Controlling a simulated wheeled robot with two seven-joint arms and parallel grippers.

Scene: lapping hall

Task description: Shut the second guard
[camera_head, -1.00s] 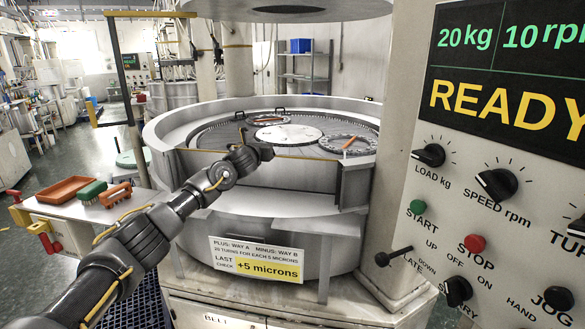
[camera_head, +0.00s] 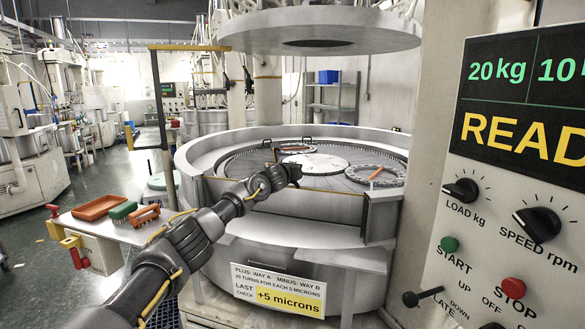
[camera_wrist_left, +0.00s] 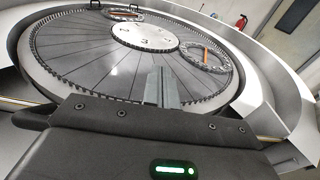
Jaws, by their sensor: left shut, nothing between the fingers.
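The lapping machine's round tub (camera_head: 185,160) stands in the middle of the head view. A yellow-edged strip (camera_head: 330,194), perhaps part of a guard, runs along its near opening. A tall dark post with a yellow top bar (camera_head: 190,47) stands at the tub's left; I cannot tell whether it belongs to a guard. My left gripper (camera_head: 292,173) is above the near rim, its fingers small and partly hidden by the wrist. In the left wrist view its fingers (camera_wrist_left: 162,88) are shut and empty, over the slotted plate (camera_wrist_left: 85,55). My right gripper is out of view.
A control panel (camera_head: 500,250) fills the right side. A raised round plate (camera_head: 320,38) hangs above the tub. Toothed rings with orange pieces (camera_head: 376,173) lie on the lower plate. A side table at left holds an orange tray (camera_head: 97,207) and brushes (camera_head: 145,215).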

